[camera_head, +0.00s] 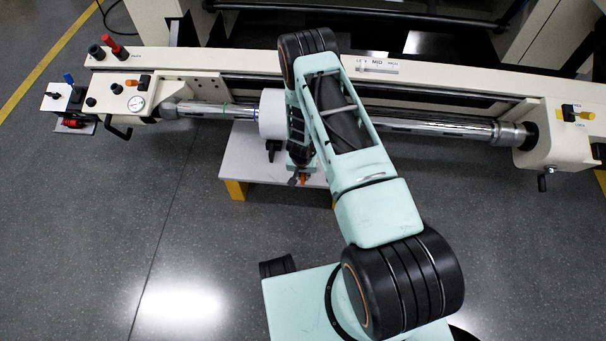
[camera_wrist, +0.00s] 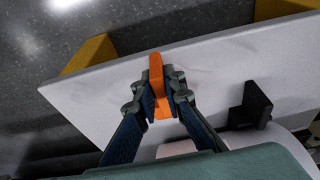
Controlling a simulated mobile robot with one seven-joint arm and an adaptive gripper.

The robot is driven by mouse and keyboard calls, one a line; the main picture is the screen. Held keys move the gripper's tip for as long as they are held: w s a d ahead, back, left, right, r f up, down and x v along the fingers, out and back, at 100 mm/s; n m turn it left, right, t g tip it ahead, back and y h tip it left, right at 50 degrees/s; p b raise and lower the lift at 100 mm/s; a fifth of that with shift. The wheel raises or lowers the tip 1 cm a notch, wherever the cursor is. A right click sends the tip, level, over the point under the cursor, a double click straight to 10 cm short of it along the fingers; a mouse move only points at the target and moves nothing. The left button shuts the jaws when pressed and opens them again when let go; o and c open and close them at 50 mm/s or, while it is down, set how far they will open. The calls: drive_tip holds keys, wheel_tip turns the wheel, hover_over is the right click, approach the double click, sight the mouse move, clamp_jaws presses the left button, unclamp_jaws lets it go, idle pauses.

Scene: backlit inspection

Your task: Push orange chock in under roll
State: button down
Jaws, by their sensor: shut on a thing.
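The orange chock (camera_wrist: 156,72) is between the fingertips of my gripper (camera_wrist: 158,88) in the wrist view, near the edge of the white table top (camera_wrist: 210,60). My gripper is shut on it. In the head view the orange chock (camera_head: 304,178) shows as a small bit beside my gripper (camera_head: 298,180), mostly hidden by my arm. The white roll (camera_head: 271,114) sits on the metal shaft above the table, partly covered by my arm. Part of it shows at the bottom right of the wrist view (camera_wrist: 275,138). I cannot tell whether the chock touches the table or roll.
A black chock (camera_wrist: 251,104) stands beside the roll, to the right of my gripper in the wrist view. The table has yellow legs (camera_head: 236,190). The shaft (camera_head: 440,127) runs between two machine ends with knobs and handles. The grey floor in front is open.

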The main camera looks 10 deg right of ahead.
drive_tip(key=shift+w+d+b, duration=0.25)
drive_tip(key=shift+w+b, duration=0.25)
drive_tip(key=shift+w, duration=0.25)
drive_tip(key=shift+w+d+b, duration=0.2)
drive_tip(key=shift+w+b, duration=0.3)
drive_tip(key=shift+w, duration=0.2)
drive_tip(key=shift+w+d, duration=0.15)
drive_tip(key=shift+w, duration=0.15)
drive_tip(key=shift+w+d+b, duration=0.3)
drive_tip(key=shift+w+b, duration=0.5)
drive_tip(key=shift+w, duration=0.05)
drive_tip(key=shift+w+d+b, duration=0.25)
drive_tip(key=shift+w+b, duration=0.5)
drive_tip(key=shift+w, duration=0.05)
drive_tip(key=shift+w+d+b, duration=0.3)
drive_tip(key=shift+w+b, duration=0.1)
drive_tip(key=shift+w, duration=0.55)
drive_tip(key=c, duration=2.1)
unclamp_jaws()
drive_tip(key=shift+r, duration=0.1)
drive_tip(key=shift+o, duration=0.8)
drive_tip(key=shift+s, duration=0.1)
drive_tip(key=v, duration=1.1)
drive_tip(key=shift+r, duration=0.45)
drive_tip(key=shift+s, duration=0.1)
